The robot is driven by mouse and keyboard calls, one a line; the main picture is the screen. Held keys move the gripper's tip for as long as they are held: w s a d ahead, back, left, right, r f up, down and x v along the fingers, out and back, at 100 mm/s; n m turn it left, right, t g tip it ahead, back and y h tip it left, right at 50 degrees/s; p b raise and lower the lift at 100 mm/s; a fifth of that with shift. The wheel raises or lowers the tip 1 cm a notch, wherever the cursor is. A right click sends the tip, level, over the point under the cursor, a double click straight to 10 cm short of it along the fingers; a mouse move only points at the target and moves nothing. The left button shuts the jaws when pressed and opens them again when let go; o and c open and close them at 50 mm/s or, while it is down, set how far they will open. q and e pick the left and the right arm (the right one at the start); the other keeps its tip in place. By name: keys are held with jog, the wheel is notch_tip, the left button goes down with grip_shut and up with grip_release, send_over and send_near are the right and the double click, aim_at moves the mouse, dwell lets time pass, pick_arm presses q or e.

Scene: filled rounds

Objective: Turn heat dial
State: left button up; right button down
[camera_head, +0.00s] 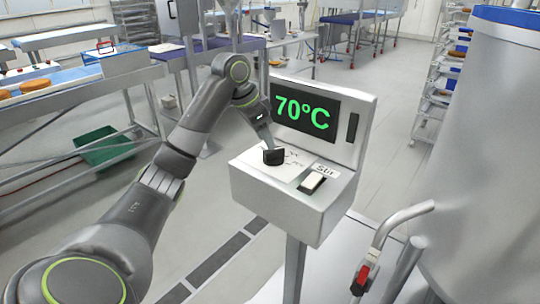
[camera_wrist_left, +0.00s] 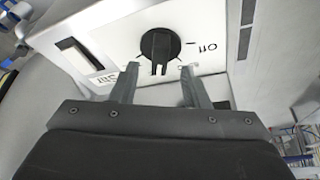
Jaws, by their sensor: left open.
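The heat dial (camera_head: 273,156) is a black round knob on the sloped white top of the control box (camera_head: 285,205). In the left wrist view the heat dial (camera_wrist_left: 159,46) shows its grip bar pointing toward my gripper, with "Off" printed beside it. The display (camera_head: 304,114) above reads 70°C in green. My left gripper (camera_head: 268,144) is just above the dial. In the left wrist view the left gripper (camera_wrist_left: 158,70) is open, its two fingers apart with the dial's bar in line between them; contact cannot be told. My right gripper is not in view.
A white rocker switch (camera_head: 312,182) sits right of the dial on the same panel. A large metal tank (camera_head: 490,150) stands at the right, with a red-handled pipe (camera_head: 364,277) before it. A conveyor table (camera_head: 80,88) with food stands at the left.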

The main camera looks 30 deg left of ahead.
aim_at(274, 155)
pick_arm(q)
jog(key=shift+x, duration=2.35)
grip_shut()
